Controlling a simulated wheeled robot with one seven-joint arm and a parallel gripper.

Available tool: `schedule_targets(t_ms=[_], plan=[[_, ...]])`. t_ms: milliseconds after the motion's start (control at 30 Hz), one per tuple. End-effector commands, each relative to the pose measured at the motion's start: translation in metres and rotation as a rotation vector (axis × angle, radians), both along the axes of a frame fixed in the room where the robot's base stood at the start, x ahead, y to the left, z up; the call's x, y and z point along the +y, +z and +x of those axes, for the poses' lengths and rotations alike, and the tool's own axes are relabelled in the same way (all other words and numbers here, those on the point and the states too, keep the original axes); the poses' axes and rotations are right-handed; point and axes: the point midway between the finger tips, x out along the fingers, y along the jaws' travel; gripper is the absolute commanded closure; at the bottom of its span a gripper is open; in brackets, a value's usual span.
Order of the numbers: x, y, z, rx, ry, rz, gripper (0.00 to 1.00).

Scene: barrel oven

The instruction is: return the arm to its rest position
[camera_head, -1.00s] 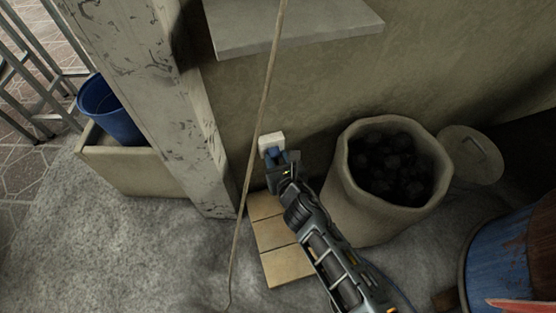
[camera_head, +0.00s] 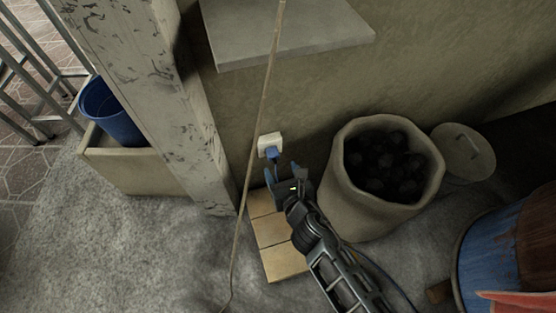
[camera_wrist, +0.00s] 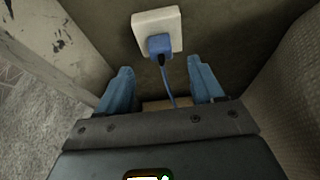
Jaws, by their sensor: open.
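My gripper (camera_head: 283,172) is open and empty in the head view, just below and in front of a white wall socket (camera_head: 276,139). A blue plug (camera_head: 271,153) sits in the socket, and its cable hangs down from it. In the wrist view my gripper (camera_wrist: 164,82) shows two blue fingers spread apart. The blue plug (camera_wrist: 160,45) in the white socket (camera_wrist: 172,19) lies beyond the fingertips, and its cable runs down between the fingers. The fingers look clear of the plug.
A sack of dark lumps (camera_head: 350,194) stands close to the right of my arm. A scratched post (camera_head: 190,120) and a thin rope (camera_head: 262,100) are left. A ledge (camera_head: 290,35) juts out above. Yellowish blocks (camera_head: 282,262) lie below. A blue barrel (camera_head: 480,245) stands at lower right.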

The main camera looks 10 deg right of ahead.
Motion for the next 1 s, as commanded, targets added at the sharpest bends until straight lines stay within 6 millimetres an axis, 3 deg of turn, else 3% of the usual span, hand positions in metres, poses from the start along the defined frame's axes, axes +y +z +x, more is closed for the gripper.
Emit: schedule_targets(t_ms=[200, 800, 867, 1000], plan=[[-0.002, 0.006, -0.014, 0.001, 0.0, 0.001, 0.33], [-0.004, 0.005, -0.016, 0.003, -0.005, 0.012, 0.33], [-0.008, 0.004, -0.022, 0.013, -0.019, 0.047, 0.33], [-0.03, 0.002, -0.061, 0.066, -0.113, 0.261, 0.33]])
